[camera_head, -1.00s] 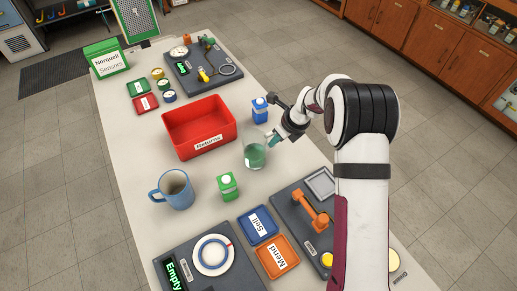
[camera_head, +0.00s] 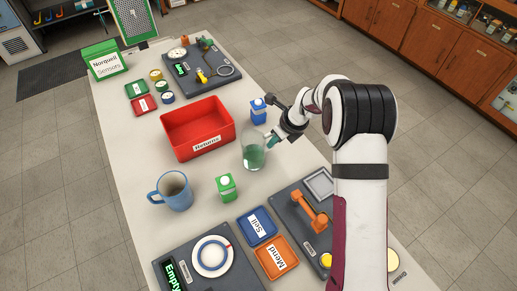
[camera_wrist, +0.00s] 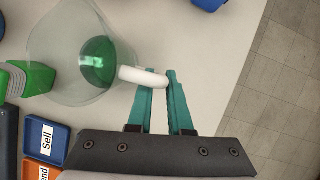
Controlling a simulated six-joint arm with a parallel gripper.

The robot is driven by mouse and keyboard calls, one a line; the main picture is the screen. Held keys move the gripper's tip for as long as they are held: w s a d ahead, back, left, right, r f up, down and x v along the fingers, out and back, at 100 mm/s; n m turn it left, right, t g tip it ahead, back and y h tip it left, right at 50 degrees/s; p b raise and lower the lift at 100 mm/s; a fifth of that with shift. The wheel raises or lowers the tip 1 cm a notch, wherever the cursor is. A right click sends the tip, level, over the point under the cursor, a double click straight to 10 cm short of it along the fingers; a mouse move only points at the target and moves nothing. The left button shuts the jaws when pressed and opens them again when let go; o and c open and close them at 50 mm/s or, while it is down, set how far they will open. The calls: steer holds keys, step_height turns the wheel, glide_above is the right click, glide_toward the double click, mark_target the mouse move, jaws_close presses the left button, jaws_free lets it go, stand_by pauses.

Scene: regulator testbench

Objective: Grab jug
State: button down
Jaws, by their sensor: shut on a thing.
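The jug (camera_head: 253,155) is a clear vessel with green liquid in its lower part and a white handle. It stands on the table right of the red bin in the head view. In the wrist view the jug (camera_wrist: 75,50) fills the upper left, its white handle (camera_wrist: 143,76) pointing toward my gripper. My gripper (camera_wrist: 158,80) has teal fingers and is shut on the handle near its end. In the head view my gripper (camera_head: 272,141) is at the jug's right side. Whether the jug touches the table is hard to tell.
A red Returns bin (camera_head: 205,147) stands left of the jug. A blue carton (camera_head: 258,111) is behind it and a green carton (camera_head: 226,186) in front. A blue mug (camera_head: 173,192) stands at the left. Sell (camera_head: 258,240) and Mend (camera_head: 290,262) trays lie nearer.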

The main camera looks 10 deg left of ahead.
steer(key=shift+r, duration=0.7)
steer(key=s+d+r, duration=0.2)
steer(key=d+r, duration=0.7)
steer(key=d, duration=0.2)
steer(key=shift+d+r, duration=0.2)
steer(key=shift+r, duration=0.05)
steer(key=shift+s, duration=0.1)
stand_by(1.4)
